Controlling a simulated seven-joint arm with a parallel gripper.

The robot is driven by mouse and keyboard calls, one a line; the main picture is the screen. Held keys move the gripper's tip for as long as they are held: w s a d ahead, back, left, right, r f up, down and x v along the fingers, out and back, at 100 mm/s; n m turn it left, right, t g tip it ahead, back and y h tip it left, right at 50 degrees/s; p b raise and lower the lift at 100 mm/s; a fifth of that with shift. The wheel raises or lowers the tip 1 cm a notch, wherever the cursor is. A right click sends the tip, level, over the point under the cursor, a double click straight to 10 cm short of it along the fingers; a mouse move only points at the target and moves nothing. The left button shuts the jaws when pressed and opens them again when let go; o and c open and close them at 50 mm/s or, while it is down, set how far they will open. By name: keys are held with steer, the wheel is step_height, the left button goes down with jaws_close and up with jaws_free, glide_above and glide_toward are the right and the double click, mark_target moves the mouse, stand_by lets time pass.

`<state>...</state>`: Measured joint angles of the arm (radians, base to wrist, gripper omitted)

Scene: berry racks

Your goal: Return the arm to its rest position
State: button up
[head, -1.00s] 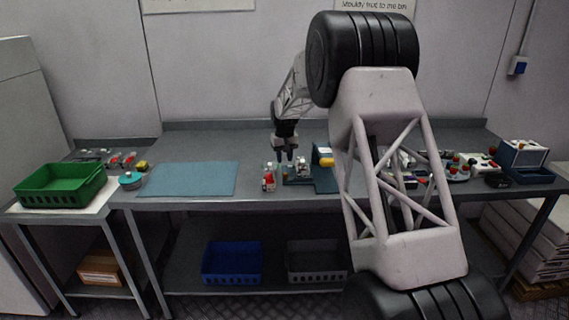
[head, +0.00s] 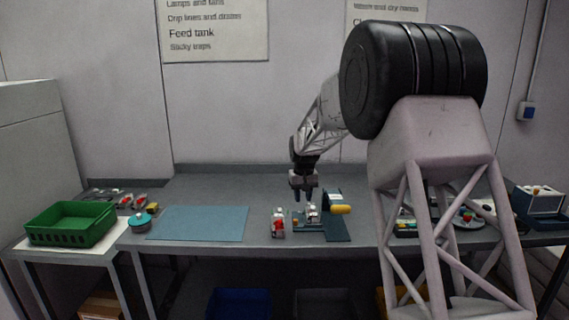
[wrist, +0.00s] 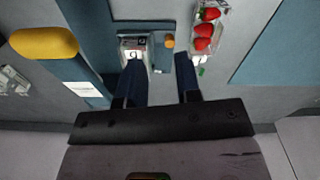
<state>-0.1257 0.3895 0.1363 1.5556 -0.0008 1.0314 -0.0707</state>
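My gripper (head: 303,196) hangs over the grey workbench (head: 190,190), pointing down, just above a small teal stand (head: 337,230). In the wrist view its two dark fingers (wrist: 159,84) are apart with nothing held between them. A small white and grey device (wrist: 134,48) sits on the teal base beyond the left fingertip. A clear punnet of red berries (head: 278,224) stands left of the stand; it also shows beyond the right fingertip in the wrist view (wrist: 205,35). My arm reaches in from the right and hides part of the bench.
A yellow cylinder (head: 341,209) sticks out at the stand's right. A blue-teal mat (head: 200,223) lies left. A green crate (head: 72,236) and a teal-lidded bowl (head: 140,221) stand farther left. A box (head: 539,199) and a plate (head: 467,223) are at the right. Space above the bench's left half is free.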

steer(key=s+d+r, duration=0.3)
steer(key=s+r, duration=0.1)
steer(key=s, duration=0.6)
steer(key=s+d+r+m+t, duration=0.15)
steer(key=s+r, duration=0.35)
steer(key=s, duration=0.5)
steer(key=s+d+r+g, duration=0.1)
steer(key=s+d+r, duration=0.25)
steer(key=s, duration=0.65)
steer(key=s+d+f+t, duration=0.1)
steer(key=s+d+f, duration=0.1)
steer(key=s, duration=1.3)
steer(key=s+d+f, duration=0.1)
steer(key=s+f, duration=0.2)
steer(key=s, duration=1.3)
steer(key=shift+d+m+t, duration=0.35)
steer(key=shift+d+m, duration=0.05)
steer(key=shift+m, duration=0.05)
